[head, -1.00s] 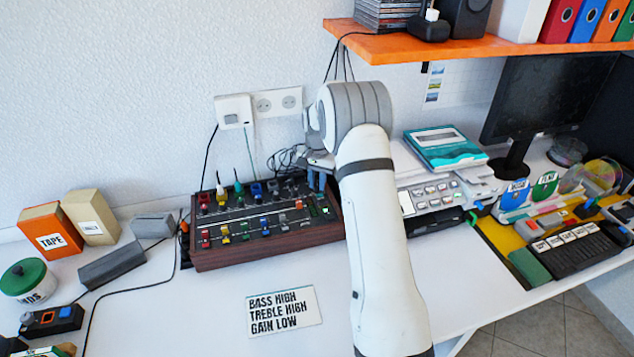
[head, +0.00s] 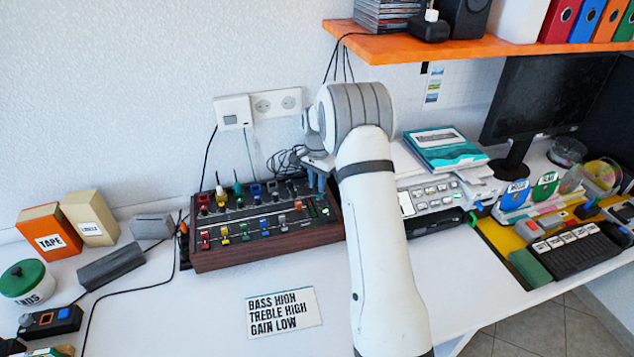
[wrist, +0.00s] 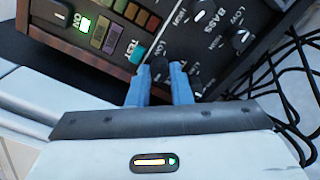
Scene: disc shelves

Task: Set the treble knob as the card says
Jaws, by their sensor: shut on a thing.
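The card (head: 284,312) lies on the desk in front of the mixer and reads "BASS HIGH, TREBLE HIGH, GAIN LOW". The wood-framed mixer (head: 268,257) stands against the wall. My gripper (wrist: 160,78) points down at the mixer's right end, its two blue fingers closed on both sides of a dark knob (wrist: 159,67). The fingers hide most of this knob's label and its pointer; a small "LOW" shows beside it. In the head view my arm partly hides the gripper.
A teal button (wrist: 137,53) marked "TEST" sits close to the left finger. Loose black cables (wrist: 289,85) lie beside the mixer. The orange shelf (head: 430,45) hangs above. The desk around the card is clear.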

